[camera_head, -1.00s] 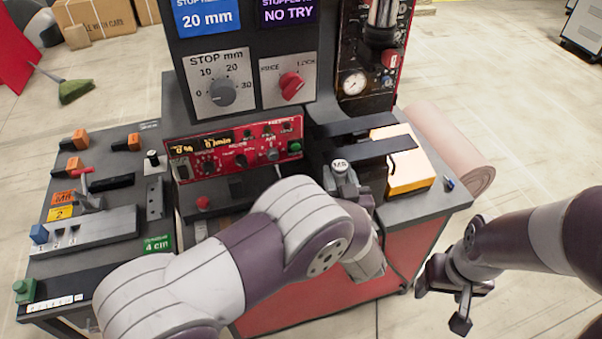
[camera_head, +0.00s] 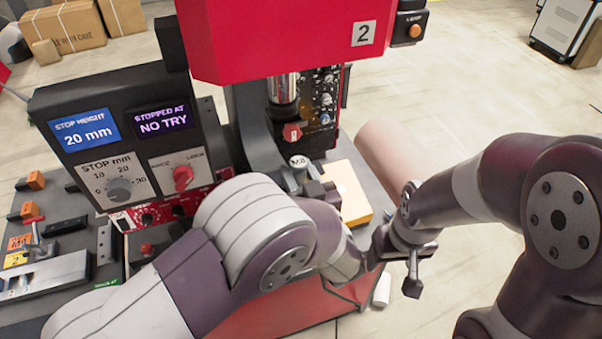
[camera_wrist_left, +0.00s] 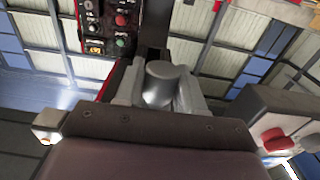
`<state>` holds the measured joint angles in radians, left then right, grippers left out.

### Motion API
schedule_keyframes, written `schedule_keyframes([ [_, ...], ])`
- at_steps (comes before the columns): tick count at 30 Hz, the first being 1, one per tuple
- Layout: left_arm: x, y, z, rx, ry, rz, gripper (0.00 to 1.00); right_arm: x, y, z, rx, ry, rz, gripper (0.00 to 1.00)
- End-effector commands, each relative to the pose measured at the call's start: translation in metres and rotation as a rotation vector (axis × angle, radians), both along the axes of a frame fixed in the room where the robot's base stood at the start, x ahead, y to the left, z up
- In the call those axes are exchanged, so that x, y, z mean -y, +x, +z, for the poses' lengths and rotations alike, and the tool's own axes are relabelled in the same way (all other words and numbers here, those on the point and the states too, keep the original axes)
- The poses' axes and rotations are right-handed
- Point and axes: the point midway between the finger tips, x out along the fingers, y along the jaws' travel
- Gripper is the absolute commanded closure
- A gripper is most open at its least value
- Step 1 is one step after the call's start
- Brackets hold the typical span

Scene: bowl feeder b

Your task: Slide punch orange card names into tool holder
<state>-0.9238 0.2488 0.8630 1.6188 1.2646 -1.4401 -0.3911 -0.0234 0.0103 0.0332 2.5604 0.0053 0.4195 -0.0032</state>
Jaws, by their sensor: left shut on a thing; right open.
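My left gripper (camera_head: 299,178) is shut on a grey punch (camera_head: 298,161) whose round top is marked M8. The punch is upright beneath the press, in front of its bright metal ram (camera_head: 283,88). In the left wrist view the punch (camera_wrist_left: 165,84) stands between the two fingers; its lower end is hidden. I cannot tell whether it touches the tool holder. The orange card (camera_head: 18,242) lies on the left bench; its print looks like M8 but is small. My right gripper (camera_head: 394,268) is open and empty, low at the right of the machine.
The red press head (camera_head: 290,45) overhangs the work area. A control box with a STOP mm dial (camera_head: 119,190) stands left of it, its display reading NO TRY. A yellow-topped block (camera_head: 345,192) is close right of the punch. A pink roll (camera_head: 388,158) lies behind.

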Motion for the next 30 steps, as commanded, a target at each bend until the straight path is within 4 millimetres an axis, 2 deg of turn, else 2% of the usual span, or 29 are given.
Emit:
schedule_keyframes([
  [9, -0.011, 0.035, 0.0, 0.002, -0.002, 0.003, 1.0, 0.0, 0.0, -0.006, 0.0, 0.0, 0.0, 0.32],
  [13, -0.015, 0.044, 0.0, 0.001, -0.001, 0.001, 1.0, 0.0, 0.0, -0.008, 0.0, 0.0, 0.0, 0.32],
  [30, -0.016, 0.05, 0.001, 0.001, -0.001, 0.0, 1.0, 0.0, 0.0, -0.008, 0.0, 0.0, 0.0, 0.32],
])
